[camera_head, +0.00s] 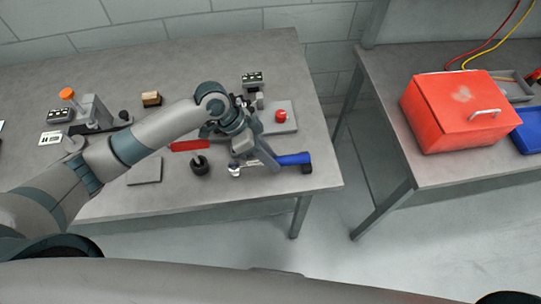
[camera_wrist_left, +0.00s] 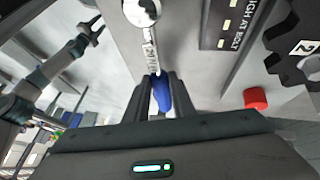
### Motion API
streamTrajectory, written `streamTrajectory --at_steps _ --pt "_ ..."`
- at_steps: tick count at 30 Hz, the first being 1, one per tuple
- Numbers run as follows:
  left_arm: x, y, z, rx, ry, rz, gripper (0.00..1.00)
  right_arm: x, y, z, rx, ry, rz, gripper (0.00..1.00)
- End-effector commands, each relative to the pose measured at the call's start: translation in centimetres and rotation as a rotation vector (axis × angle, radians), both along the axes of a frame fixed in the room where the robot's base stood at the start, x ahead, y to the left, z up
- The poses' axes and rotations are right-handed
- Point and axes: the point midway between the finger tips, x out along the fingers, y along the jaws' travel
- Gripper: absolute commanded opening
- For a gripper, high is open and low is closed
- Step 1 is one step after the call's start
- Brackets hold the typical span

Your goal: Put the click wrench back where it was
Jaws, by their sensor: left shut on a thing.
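The click wrench has a blue handle (camera_head: 292,159) and a bright metal head (camera_head: 235,170) and lies roughly level near the front right of the left table. My left gripper (camera_head: 268,161) reaches down over it and is shut on it. In the left wrist view the blue handle (camera_wrist_left: 163,92) is between the two fingers (camera_wrist_left: 162,98), with the metal shaft and round head (camera_wrist_left: 142,11) beyond. I cannot tell if the wrench touches its support. A small gripper (camera_wrist_left: 94,32), seemingly my right one, shows in the left wrist view, its jaw state unclear.
A black ring-shaped holder (camera_head: 200,166) stands left of the wrench head, by a red label (camera_head: 190,146). A grey plate with a red button (camera_head: 282,116) is behind. A black piece (camera_head: 306,166) is at the handle's end. A red box (camera_head: 462,110) stands on the right table.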

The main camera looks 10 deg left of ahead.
Motion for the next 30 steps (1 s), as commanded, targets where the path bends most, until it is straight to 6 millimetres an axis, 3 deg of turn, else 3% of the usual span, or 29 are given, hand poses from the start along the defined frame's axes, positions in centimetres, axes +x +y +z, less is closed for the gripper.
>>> streamTrajectory --at_steps 1,3,17,23,30 --pt "0.0 0.0 -0.1 0.000 0.000 0.000 0.29 0.0 0.0 0.0 0.000 0.000 0.000 0.41" --pt "0.0 0.0 0.0 0.000 0.000 0.000 0.41 0.0 0.0 0.0 0.000 0.000 0.000 0.41" --pt "0.1 0.2 0.5 0.000 -0.002 0.001 0.41 0.0 0.1 -0.1 0.001 0.000 0.000 0.41" --pt "0.3 1.5 2.2 0.001 -0.003 0.001 0.41 0.0 0.4 -0.9 0.004 0.000 -0.001 0.41" --pt "0.6 3.8 5.7 0.001 -0.004 0.000 0.41 0.0 0.5 -2.1 0.005 0.000 -0.002 0.41"
